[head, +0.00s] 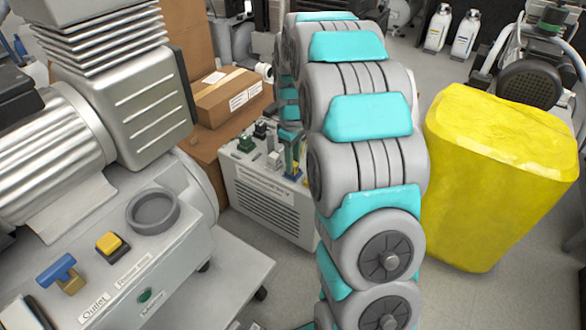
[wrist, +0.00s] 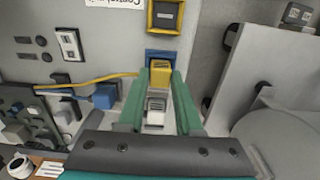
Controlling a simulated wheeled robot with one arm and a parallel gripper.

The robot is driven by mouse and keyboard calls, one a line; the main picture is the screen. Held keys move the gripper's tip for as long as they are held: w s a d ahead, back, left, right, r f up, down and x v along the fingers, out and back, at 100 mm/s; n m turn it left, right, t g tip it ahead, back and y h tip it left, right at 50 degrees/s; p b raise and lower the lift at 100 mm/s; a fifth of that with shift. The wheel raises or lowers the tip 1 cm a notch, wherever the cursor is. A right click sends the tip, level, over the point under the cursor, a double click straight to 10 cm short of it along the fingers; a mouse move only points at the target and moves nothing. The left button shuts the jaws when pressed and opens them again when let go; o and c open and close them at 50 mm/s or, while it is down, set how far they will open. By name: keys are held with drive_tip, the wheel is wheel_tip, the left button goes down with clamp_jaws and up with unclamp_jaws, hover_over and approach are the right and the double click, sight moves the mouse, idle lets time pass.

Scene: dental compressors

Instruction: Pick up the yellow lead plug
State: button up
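The yellow plug (wrist: 160,72) sits at a blue-framed socket in the upper middle of the wrist view. A yellow lead (wrist: 95,81) runs to it from the left. My gripper (wrist: 162,78) has its two green fingers on either side of the plug, with the tips very close to its sides. I cannot tell whether they touch it or press on it. In the head view my gripper (head: 292,160) is partly hidden by my arm, low over the top of a grey vented unit (head: 268,205). The yellow plug cannot be made out there.
A white plug (wrist: 156,108) shows between the fingers, nearer my palm. A blue plug (wrist: 105,96) is just left of the fingers. A yellow-framed socket (wrist: 165,16) lies beyond. Cardboard boxes (head: 230,95) stand behind the unit, and a large yellow-covered object (head: 500,170) stands right.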

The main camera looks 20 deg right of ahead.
clamp_jaws()
idle(0.3)
